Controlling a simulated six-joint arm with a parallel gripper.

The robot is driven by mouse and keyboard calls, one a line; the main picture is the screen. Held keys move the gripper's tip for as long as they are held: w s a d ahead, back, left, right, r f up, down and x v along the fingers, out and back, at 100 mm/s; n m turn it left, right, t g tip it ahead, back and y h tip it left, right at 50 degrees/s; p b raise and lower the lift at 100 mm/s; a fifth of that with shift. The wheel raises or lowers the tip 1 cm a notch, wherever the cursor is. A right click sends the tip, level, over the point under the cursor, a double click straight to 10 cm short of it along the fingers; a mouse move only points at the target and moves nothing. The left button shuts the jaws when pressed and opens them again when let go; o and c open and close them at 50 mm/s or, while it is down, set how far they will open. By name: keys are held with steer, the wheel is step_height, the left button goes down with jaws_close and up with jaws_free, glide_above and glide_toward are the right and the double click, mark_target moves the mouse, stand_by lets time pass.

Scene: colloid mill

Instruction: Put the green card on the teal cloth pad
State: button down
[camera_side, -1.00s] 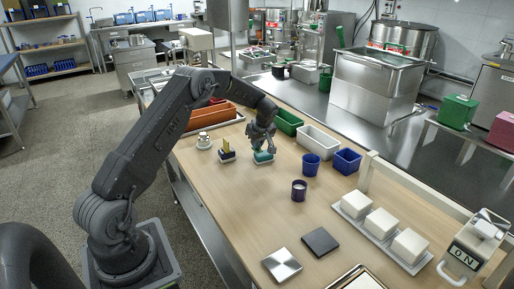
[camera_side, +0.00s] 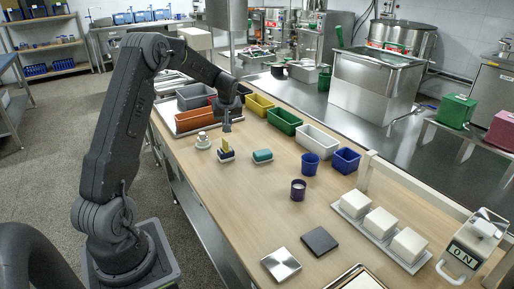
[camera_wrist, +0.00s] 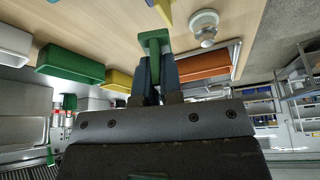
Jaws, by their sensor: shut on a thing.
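The green card (camera_wrist: 155,42) is held between the fingers of my gripper (camera_wrist: 152,75) in the wrist view, sticking out past the tips. In the side view my gripper (camera_side: 227,127) is above the table, just behind and over a yellow-and-dark item on a white base (camera_side: 226,153). I cannot make out the card in that view. The teal cloth pad (camera_side: 262,155) lies on a small white base on the table, to the right of and nearer than my gripper, with nothing visible on top of it.
A whitish metal round item (camera_side: 203,141) stands left of my gripper. Orange (camera_side: 196,120), yellow (camera_side: 260,105), green (camera_side: 285,121) and white (camera_side: 317,139) bins line the table's back. A purple cup (camera_side: 298,189) and blue containers (camera_side: 311,164) stand to the right.

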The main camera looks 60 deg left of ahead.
steer(key=w+m+t+h, duration=0.1)
steer(key=w+m+t, duration=0.1)
steer(key=m, duration=0.3)
glide_above(264, 150)
steer(key=s+d, duration=0.1)
steer(key=shift+m, duration=0.3)
steer(key=f, duration=0.6)
steer(key=shift+s+f, duration=0.2)
steer(key=shift+f, duration=2.05)
steer(key=shift+f, duration=0.15)
steer(key=c, duration=1.3)
jaws_free()
